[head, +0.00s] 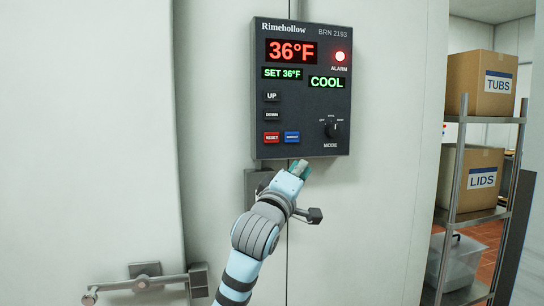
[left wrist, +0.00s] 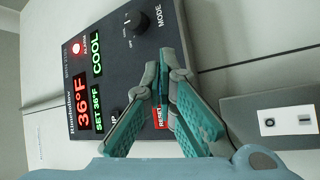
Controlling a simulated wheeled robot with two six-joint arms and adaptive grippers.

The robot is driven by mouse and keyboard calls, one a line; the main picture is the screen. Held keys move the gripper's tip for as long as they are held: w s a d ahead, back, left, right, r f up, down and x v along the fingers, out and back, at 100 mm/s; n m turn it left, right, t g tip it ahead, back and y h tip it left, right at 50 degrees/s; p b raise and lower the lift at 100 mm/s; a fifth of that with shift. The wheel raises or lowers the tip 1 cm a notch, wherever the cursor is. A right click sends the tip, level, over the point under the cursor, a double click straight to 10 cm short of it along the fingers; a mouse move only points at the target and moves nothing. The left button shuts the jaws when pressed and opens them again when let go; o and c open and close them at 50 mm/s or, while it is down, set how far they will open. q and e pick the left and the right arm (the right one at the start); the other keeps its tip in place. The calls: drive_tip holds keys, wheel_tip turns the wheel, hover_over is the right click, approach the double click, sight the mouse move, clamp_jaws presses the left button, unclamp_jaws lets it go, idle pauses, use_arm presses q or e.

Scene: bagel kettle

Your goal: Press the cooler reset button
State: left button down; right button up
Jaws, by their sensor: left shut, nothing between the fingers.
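The dark cooler control panel (head: 303,90) is mounted on the pale wall. Its red RESET button (head: 272,137) is at the lower left, beside a blue button (head: 292,137). The display reads 36°F, SET 36°F and COOL, and the red alarm light (head: 340,56) is lit. My left gripper (head: 300,168) is shut and empty, by the panel's lower edge, below and right of RESET. In the left wrist view, the fingertips (left wrist: 166,76) are in front of the panel, and part of RESET (left wrist: 161,117) shows between the fingers. Whether they touch the panel is unclear.
A mode knob (head: 332,130) sits at the panel's lower right. A metal latch (head: 145,281) projects from the wall at lower left. At right, a shelf rack (head: 458,160) holds boxes labelled TUBS (head: 482,84) and LIDS (head: 470,180).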

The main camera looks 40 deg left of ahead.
sight(277, 142)
use_arm(q)
drive_tip(key=s+r+n+t, duration=0.1)
drive_tip(key=s+r, duration=0.3)
drive_tip(key=r, duration=0.1)
drive_tip(key=shift+s+d+r+t+b, duration=0.3)
drive_tip(key=shift+s+b, duration=0.05)
drive_tip(key=shift+s, duration=0.05)
drive_tip(key=shift+w, duration=0.1)
drive_tip(key=shift+w+a+p, duration=0.25)
drive_tip(key=shift+w+a, duration=0.6)
drive_tip(key=shift+a, duration=0.35)
drive_tip(key=shift+w+a+p, duration=0.3)
drive_tip(key=shift+w+a, duration=0.5)
drive_tip(key=shift+a, duration=0.45)
drive_tip(key=shift+w+a+p, duration=0.25)
drive_tip(key=shift+w+a, duration=0.6)
drive_tip(key=shift+a, duration=0.35)
drive_tip(key=shift+w+a, duration=0.25)
drive_tip(key=shift+a, duration=0.05)
